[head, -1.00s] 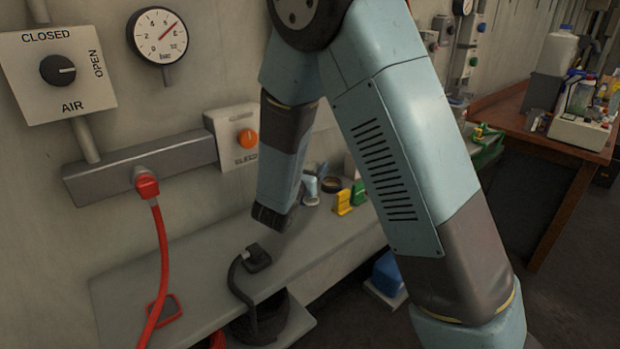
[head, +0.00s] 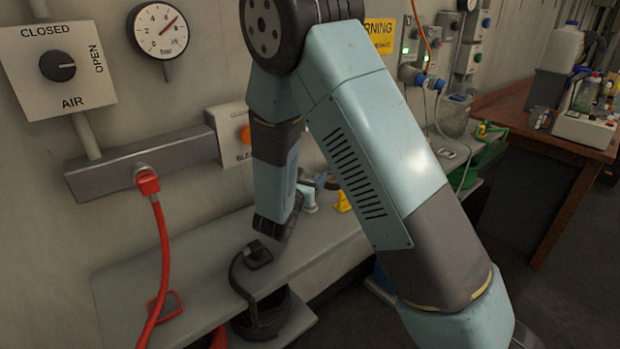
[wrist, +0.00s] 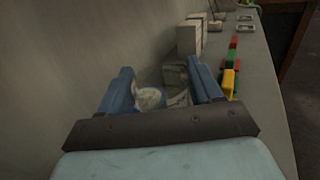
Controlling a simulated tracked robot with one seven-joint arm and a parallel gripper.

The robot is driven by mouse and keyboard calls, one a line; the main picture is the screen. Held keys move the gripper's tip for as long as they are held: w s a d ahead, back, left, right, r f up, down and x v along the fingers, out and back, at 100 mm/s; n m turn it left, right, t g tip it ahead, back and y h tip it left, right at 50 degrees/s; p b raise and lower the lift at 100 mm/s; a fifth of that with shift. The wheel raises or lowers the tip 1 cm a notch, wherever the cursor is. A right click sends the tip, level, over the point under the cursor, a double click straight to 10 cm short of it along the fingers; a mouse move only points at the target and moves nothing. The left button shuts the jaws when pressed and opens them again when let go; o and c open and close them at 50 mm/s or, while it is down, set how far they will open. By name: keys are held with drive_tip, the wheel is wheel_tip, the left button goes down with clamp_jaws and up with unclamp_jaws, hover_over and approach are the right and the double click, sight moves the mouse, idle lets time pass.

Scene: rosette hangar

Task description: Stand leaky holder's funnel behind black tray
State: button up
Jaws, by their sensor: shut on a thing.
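My gripper shows in the wrist view (wrist: 163,86), with its two blue fingers set apart. It is shut on a pale, round-rimmed thing (wrist: 150,98) that looks like the funnel; the fingers and the dark bracket hide much of it. In the head view my arm covers most of the gripper, which is low over the wall bench. Only a small blue and pale part shows beside the arm there. I cannot make out the black tray or the holders for sure in either view.
The grey bench (head: 200,250) runs along the wall, with a black plug and cable (head: 258,256) and a red hose (head: 163,250). Pale boxes (wrist: 189,38) and red, green and yellow blocks (wrist: 229,80) stand farther along it. A wooden table (head: 530,125) is at right.

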drive_tip(key=o, duration=1.5)
drive_tip(key=v, duration=1.2)
drive_tip(key=shift+d+r, duration=0.1)
